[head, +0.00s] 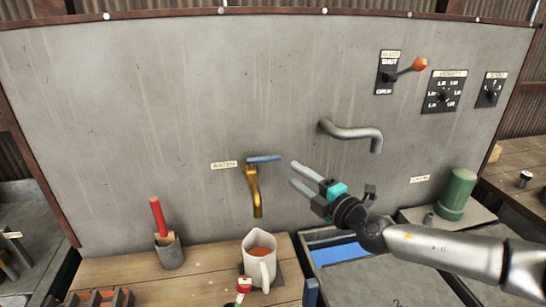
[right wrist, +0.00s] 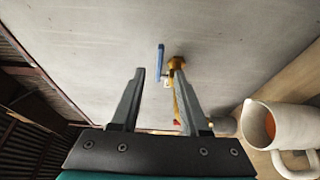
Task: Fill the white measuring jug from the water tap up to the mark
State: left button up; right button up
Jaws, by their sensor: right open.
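The white measuring jug (head: 249,253) stands upright on the wooden bench just below the brass water tap (head: 254,190). Its inside looks orange; I cannot tell a mark or a water level. The tap's blue lever (head: 265,159) points right, and no stream shows below the spout. My right gripper (head: 294,172) is open and empty, just right of the lever. In the right wrist view the lever (right wrist: 161,62) shows beyond and between the open fingertips, and the jug (right wrist: 286,130) is at the right edge. My left gripper is not in view.
A grey bent pipe (head: 352,132) juts from the panel above my right arm. A grey cup (head: 170,254) with a red-handled tool stands left of the jug. A green cylinder (head: 458,194) stands at right. A red and green item (head: 243,287) is in front of the jug.

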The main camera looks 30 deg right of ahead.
aim_at(275, 160)
jog(key=shift+w+a+p, duration=0.2)
jog(key=shift+w+a, duration=0.05)
jog(key=shift+w, duration=1.5)
jog(key=shift+w+a+p, duration=0.15)
jog(key=shift+w+a, duration=0.1)
jog(key=shift+w, duration=1.55)
jog(key=shift+w+a+p, duration=0.2)
jog(key=shift+w+a, duration=0.05)
jog(key=shift+w, duration=1.5)
grip_shut()
